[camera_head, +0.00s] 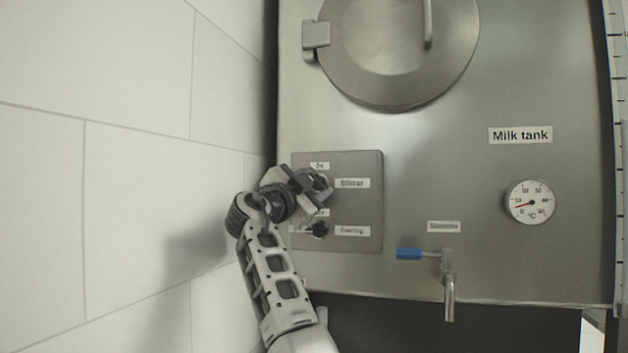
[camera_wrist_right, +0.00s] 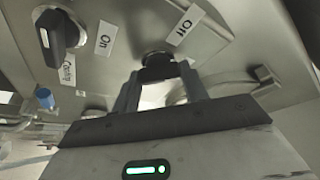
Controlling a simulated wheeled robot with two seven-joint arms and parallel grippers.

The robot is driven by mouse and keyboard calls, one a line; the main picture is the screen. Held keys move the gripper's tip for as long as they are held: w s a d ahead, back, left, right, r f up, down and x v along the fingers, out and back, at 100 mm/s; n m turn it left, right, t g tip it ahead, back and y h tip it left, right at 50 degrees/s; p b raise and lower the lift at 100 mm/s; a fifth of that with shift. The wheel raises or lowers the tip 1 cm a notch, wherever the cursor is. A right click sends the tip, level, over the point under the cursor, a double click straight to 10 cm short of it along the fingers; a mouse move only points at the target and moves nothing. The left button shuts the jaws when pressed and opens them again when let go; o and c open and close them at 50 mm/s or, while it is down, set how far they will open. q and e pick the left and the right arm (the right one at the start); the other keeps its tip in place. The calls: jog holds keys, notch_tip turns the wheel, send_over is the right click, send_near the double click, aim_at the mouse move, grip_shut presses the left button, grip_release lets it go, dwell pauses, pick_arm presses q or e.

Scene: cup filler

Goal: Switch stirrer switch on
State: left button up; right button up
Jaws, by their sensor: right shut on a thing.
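The stirrer switch (camera_wrist_right: 156,58) is a dark knob on the grey control panel (camera_head: 367,163) of the milk tank. My right gripper (camera_head: 318,186) is at the upper switch, beside the label that seems to read "Stirrer" (camera_head: 352,183). In the right wrist view its two fingers (camera_wrist_right: 158,85) are shut on the knob, and the knob's front is partly hidden between them. In the head view the gripper covers most of this switch. My left gripper is not in view.
The cooling switch (camera_head: 317,230), a black knob, sits just below my gripper; it also shows in the right wrist view (camera_wrist_right: 57,36). A blue-handled tap (camera_head: 409,254) sticks out at the lower right. A tiled wall (camera_head: 140,200) stands close on the left.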

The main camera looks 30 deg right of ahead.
pick_arm(q)
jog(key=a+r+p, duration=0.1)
jog(key=p, duration=0.2)
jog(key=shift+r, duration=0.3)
pick_arm(e)
jog(key=m+g+y, duration=0.1)
jog(key=m, duration=0.3)
jog(key=m+g+y, duration=0.1)
jog(key=m+g, duration=0.1)
jog(key=m, duration=0.3)
jog(key=shift+r, duration=0.1)
jog(key=shift+m, duration=0.3)
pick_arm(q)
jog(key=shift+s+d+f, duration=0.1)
pick_arm(e)
jog(key=o, duration=1)
jog(key=shift+a, duration=0.15)
